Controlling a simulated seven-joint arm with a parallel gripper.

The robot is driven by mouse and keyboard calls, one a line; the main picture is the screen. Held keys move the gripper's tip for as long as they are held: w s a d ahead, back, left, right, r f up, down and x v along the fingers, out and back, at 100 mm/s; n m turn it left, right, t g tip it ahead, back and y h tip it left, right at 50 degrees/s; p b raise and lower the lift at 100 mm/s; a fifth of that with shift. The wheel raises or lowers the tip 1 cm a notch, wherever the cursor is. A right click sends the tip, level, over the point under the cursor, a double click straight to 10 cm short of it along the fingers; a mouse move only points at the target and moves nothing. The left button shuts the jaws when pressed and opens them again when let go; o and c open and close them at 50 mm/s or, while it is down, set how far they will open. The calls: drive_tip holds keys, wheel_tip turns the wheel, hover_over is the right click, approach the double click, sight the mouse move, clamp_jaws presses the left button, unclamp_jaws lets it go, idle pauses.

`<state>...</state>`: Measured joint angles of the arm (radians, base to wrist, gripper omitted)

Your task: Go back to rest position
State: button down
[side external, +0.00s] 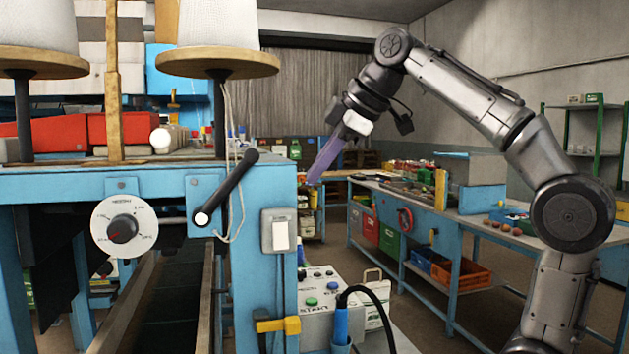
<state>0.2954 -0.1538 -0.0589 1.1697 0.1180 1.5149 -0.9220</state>
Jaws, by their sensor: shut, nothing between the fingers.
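My gripper (325,158) hangs from my raised arm, right of the blue sewing machine frame (281,200). Its long purple fingers are shut with nothing between them and point down and to the left. The fingertips are in the air near the frame's upper right corner; I cannot tell the exact distance. A black lever (227,188) sticks out at a tilt from the front of the frame. A white dial with a black knob (124,228) and a white rocker switch (279,234) are also on the frame.
A control box with a green button (311,301) and a black cable (372,292) stands below the gripper. Thread cones on wooden discs (217,65) rise at upper left. A blue workbench (456,226) with crates stands behind at right. Open air surrounds the gripper's right side.

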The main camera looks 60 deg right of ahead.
drive_tip(key=shift+a, duration=0.1)
drive_tip(key=s+a+f+y, duration=0.1)
drive_tip(key=s+a+f, duration=0.4)
drive_tip(key=s+f, duration=0.15)
drive_tip(key=s+f+m+g, duration=0.1)
drive_tip(key=s+f+m, duration=0.2)
drive_tip(key=f, duration=0.9)
drive_tip(key=s+a+f+m+g, duration=0.1)
drive_tip(key=s+f+m, duration=0.3)
drive_tip(key=f, duration=0.9)
drive_tip(key=shift+s+a+m, duration=0.3)
drive_tip(key=shift+s, duration=0.35)
drive_tip(key=shift+f, duration=0.1)
